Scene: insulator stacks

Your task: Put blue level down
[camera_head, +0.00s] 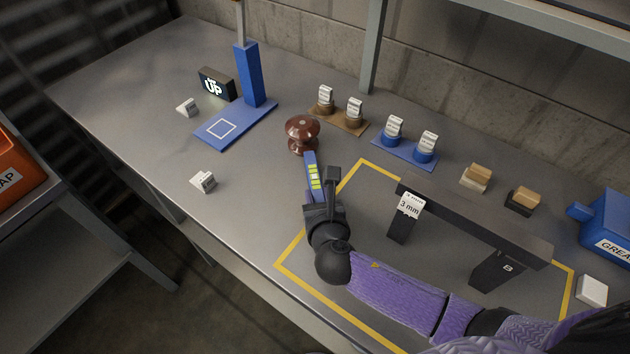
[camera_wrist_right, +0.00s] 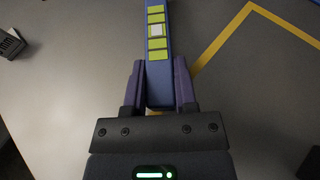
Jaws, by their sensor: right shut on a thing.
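The blue level (camera_head: 312,172) is a slim blue bar with yellow-green segments on its face. My right gripper (camera_head: 318,199) is shut on its near end, left of the yellow-outlined area. The level's far end points toward the brown insulator (camera_head: 302,134), and I cannot tell if they touch. In the right wrist view the level (camera_wrist_right: 156,70) stands between the two fingers of my right gripper (camera_wrist_right: 159,88), its long axis pointing away from the wrist. I cannot tell whether the level touches the table. My left gripper is not in view.
A black bridge-like stand (camera_head: 478,222) with a "3 mm" tag stands inside the yellow outline (camera_head: 290,250). The table (camera_head: 130,90) is clear at far left.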

